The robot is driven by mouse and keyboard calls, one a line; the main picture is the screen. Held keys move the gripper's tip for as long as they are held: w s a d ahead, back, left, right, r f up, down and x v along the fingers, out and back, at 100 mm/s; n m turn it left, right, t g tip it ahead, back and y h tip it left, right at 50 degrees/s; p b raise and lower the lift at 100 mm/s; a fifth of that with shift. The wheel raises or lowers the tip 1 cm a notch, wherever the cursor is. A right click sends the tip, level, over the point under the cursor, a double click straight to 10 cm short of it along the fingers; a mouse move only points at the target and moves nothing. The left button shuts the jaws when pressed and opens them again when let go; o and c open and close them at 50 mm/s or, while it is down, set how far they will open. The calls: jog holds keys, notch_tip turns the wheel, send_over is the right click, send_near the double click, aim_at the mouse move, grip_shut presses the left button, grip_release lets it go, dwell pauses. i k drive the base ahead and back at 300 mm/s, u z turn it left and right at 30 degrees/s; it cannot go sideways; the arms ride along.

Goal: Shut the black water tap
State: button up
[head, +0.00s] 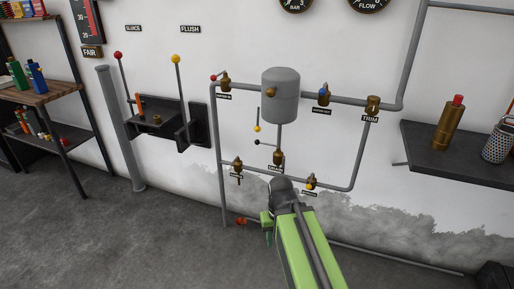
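The tap with a black ball on its lever is most likely the black tap (278,158). It is a brass valve on the vertical pipe below the grey tank. Its thin lever points left and slightly up, ending in the black ball (257,142). A small label under it is too small to read. My green arm reaches up from the bottom, in front of the lower pipe and below this tap. My gripper (267,227) is partly seen at the arm's end, near floor level in the picture. It appears apart from the tap; its finger opening is not clear.
Other valves have red (214,78), blue (323,90) and yellow (257,128) knobs around the tank (281,95). A dark shelf (440,158) juts out at right. A lever bracket (160,115) and shelving stand left. The grey floor (140,240) at lower left is clear.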

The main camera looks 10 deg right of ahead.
aim_at(257, 142)
jog(key=z, duration=0.1)
jog(key=k, duration=0.5)
jog(key=u, duration=1.05)
jog(key=i, duration=1)
jog(key=u, duration=0.55)
jog(key=i, duration=1.85)
jog(key=z, duration=0.75)
jog(key=k, duration=0.9)
jog(key=z, duration=0.15)
jog(key=i, duration=0.9)
jog(key=u, duration=0.1)
